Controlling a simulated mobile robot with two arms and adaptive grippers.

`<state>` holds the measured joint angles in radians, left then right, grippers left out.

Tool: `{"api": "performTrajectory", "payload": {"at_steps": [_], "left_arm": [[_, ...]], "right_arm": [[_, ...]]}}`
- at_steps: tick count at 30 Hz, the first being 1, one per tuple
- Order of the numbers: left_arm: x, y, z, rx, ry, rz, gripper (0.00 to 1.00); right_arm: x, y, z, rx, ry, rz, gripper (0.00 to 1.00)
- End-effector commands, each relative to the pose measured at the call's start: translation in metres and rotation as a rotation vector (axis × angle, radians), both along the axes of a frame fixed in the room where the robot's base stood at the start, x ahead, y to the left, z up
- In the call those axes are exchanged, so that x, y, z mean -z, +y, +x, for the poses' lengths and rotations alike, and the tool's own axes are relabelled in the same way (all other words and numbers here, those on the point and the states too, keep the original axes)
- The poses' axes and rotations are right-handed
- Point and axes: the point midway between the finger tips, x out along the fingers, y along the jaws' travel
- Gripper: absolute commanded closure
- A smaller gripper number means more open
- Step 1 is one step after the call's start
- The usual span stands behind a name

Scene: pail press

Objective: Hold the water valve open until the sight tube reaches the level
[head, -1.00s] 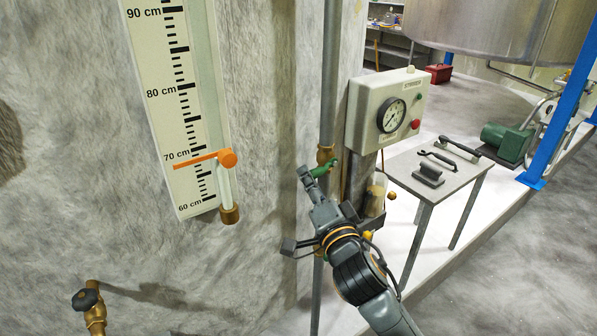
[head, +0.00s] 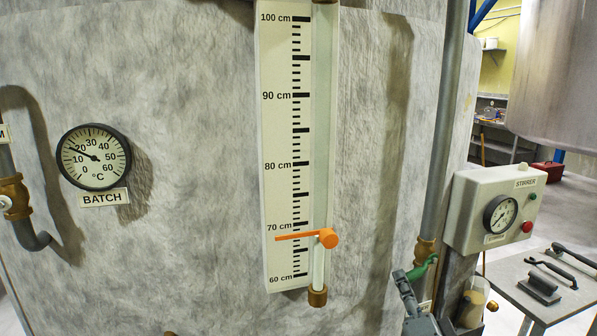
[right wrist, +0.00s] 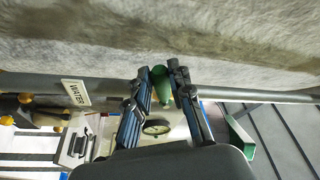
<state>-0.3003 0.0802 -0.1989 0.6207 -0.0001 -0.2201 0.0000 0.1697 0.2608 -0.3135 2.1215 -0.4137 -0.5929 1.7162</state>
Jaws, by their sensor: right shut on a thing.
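The sight tube (head: 324,130) stands upright beside a white scale (head: 276,150) marked 60 to 100 cm. An orange level marker (head: 328,238) points to about 68 cm. A pale column shows in the tube below the marker; its exact top is hard to tell by the knob. The green valve lever (head: 430,262) sits at a brass fitting (head: 426,250) on the vertical pipe. My right gripper (head: 404,278) is shut on the lever, which also shows between its fingers in the right wrist view (right wrist: 162,88). My left gripper is not in view.
A BATCH thermometer (head: 94,157) and a brass valve (head: 14,196) are on the left. A STIRRER box (head: 485,212) with a dial is right of the pipe. A grey table (head: 520,292) holds tools. A WATER label (right wrist: 76,92) hangs by the pipe.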

Motion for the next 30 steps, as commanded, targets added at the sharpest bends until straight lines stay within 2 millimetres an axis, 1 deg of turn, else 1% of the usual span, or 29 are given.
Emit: {"api": "performTrajectory", "payload": {"at_steps": [8, 19, 30], "left_arm": [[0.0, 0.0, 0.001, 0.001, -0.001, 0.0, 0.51], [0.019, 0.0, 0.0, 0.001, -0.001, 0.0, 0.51], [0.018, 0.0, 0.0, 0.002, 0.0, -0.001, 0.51]], "right_arm": [[0.002, -0.002, 0.001, 0.004, 0.004, 0.0, 0.97], [0.026, -0.014, 0.005, 0.005, 0.004, -0.001, 0.97], [0.026, -0.015, 0.005, 0.004, 0.006, 0.0, 0.97]]}}
